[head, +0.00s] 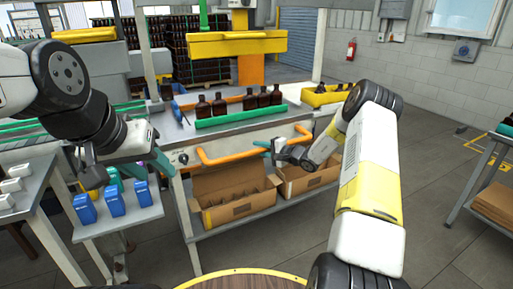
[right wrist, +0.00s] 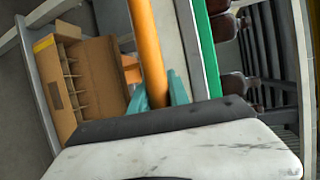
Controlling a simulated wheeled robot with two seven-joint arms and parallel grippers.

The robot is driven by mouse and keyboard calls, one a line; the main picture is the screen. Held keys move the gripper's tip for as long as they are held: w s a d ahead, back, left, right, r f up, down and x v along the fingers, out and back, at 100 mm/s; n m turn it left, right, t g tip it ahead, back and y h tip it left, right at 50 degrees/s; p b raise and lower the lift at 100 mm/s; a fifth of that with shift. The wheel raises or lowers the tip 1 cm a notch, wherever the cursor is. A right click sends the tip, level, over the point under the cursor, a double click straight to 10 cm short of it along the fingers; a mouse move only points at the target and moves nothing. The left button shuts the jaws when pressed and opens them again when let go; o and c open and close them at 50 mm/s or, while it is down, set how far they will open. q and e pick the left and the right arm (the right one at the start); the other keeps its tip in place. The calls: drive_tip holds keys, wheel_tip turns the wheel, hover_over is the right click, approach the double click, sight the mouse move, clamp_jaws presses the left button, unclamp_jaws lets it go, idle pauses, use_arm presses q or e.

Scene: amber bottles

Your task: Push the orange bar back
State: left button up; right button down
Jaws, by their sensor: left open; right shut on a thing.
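The orange bar (head: 232,155) is a bent handle on the front of the metal table, below the green strip. In the head view my right gripper (head: 268,147) reaches its right part with teal fingers. In the right wrist view the orange bar (right wrist: 148,50) runs down between the teal fingers (right wrist: 158,95), which are shut on it. My left gripper (head: 157,160) is open at the left, above a small shelf with blue cartons, away from the bar.
Several amber bottles (head: 220,104) stand behind the green strip (head: 240,117) on the table. Cardboard boxes (head: 235,208) sit on the shelf below the bar. Blue cartons (head: 115,200) stand on the left shelf. A yellow bin (head: 322,97) is at the table's right end.

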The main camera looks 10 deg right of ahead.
drive_tip(key=shift+w+a, duration=0.25)
drive_tip(key=shift+w, duration=0.6)
drive_tip(key=c, duration=1.3)
unclamp_jaws()
drive_tip(key=shift+o, duration=0.2)
drive_tip(key=v, duration=0.7)
drive_tip(key=shift+s+d, duration=0.25)
drive_tip(key=shift+s, duration=0.05)
drive_tip(key=shift+r, duration=0.15)
